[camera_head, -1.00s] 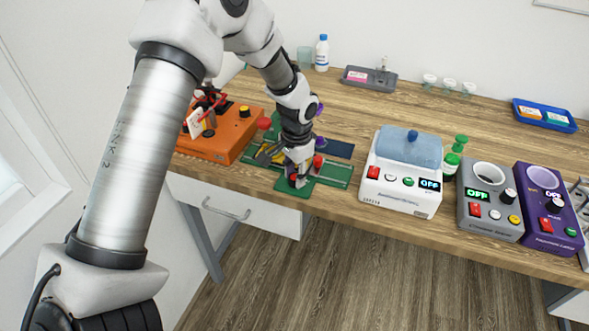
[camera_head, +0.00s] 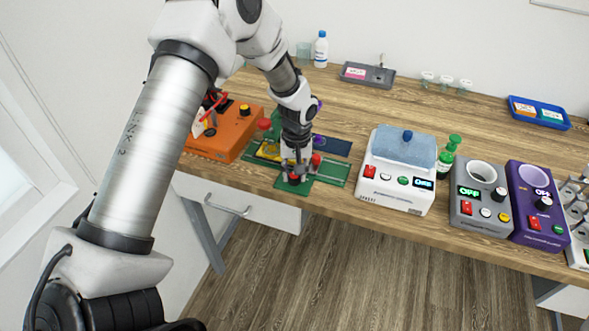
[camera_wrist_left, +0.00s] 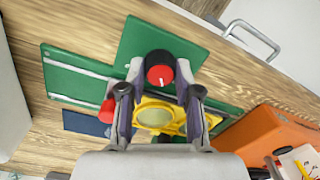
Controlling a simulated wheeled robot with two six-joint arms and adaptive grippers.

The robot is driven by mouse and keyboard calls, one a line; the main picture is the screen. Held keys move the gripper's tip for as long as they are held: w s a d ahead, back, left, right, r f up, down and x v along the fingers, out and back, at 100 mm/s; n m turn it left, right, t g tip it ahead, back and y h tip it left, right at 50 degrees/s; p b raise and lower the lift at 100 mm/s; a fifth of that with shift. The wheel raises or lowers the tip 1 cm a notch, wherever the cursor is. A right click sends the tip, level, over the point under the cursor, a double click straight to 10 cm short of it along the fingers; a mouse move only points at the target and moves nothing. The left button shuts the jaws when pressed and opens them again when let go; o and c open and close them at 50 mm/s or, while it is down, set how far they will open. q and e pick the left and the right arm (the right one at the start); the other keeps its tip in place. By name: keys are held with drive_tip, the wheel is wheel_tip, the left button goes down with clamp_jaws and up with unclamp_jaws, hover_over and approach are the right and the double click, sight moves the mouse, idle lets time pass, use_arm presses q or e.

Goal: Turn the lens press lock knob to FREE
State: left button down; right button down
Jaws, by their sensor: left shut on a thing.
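The lens press is a green base plate (camera_wrist_left: 90,77) with a metal rail and a yellow lens holder (camera_wrist_left: 155,117) on it. Its lock knob (camera_wrist_left: 159,70), black with a red face and a white mark, sits on the green plate in the left wrist view. The mark points toward the bottom of that picture; no FREE label is readable. My left gripper (camera_wrist_left: 159,75) is shut on the knob, one finger on each side. In the head view my left gripper (camera_head: 294,178) is low over the plate's front and mostly hides the knob. My right gripper is not in view.
An orange box (camera_head: 228,133) stands left of the press. A white device (camera_head: 398,172) with a blue top stands to its right, then grey (camera_head: 481,215) and purple (camera_head: 538,225) devices. A dark blue mat (camera_head: 332,146) lies behind. The table edge is close in front.

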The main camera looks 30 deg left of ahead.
use_arm(q)
drive_tip(key=shift+n+p, duration=0.3)
drive_tip(key=shift+n, duration=0.8)
drive_tip(key=shift+f, duration=0.1)
drive_tip(key=c, duration=1.1)
unclamp_jaws()
drive_tip(key=shift+w+a, duration=0.1)
drive_tip(key=shift+a, duration=0.05)
drive_tip(key=r, duration=1.2)
drive_tip(key=shift+w, duration=0.2)
drive_tip(key=shift+f, duration=0.1)
